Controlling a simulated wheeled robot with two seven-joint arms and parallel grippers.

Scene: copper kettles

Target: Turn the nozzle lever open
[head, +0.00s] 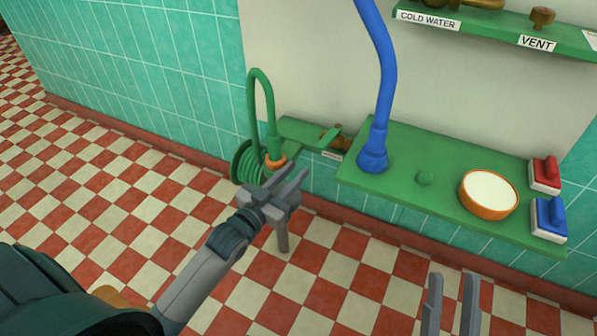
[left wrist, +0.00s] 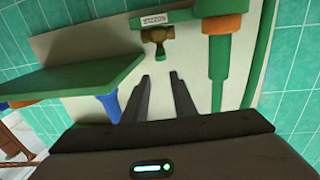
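A green hose nozzle with an orange collar (head: 275,162) is at the end of a looped green hose, in front of the wall. In the left wrist view, which looks upside down, the orange collar (left wrist: 222,24) and thick green part (left wrist: 220,62) are right of my fingers. I cannot make out a separate nozzle lever. My left gripper (head: 294,168) is open and empty, near the nozzle in the head view; its two fingers (left wrist: 160,77) show a gap between them. My right gripper (head: 453,276) is open and empty, low at the right.
A brass tap (head: 338,139) sits by a small labelled green ledge; it also shows in the wrist view (left wrist: 158,36). A green shelf (head: 400,200) carries a blue spout (head: 373,150), an orange-rimmed bowl (head: 489,191), and red (head: 546,172) and blue (head: 549,216) switches. Checkered floor is open at left.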

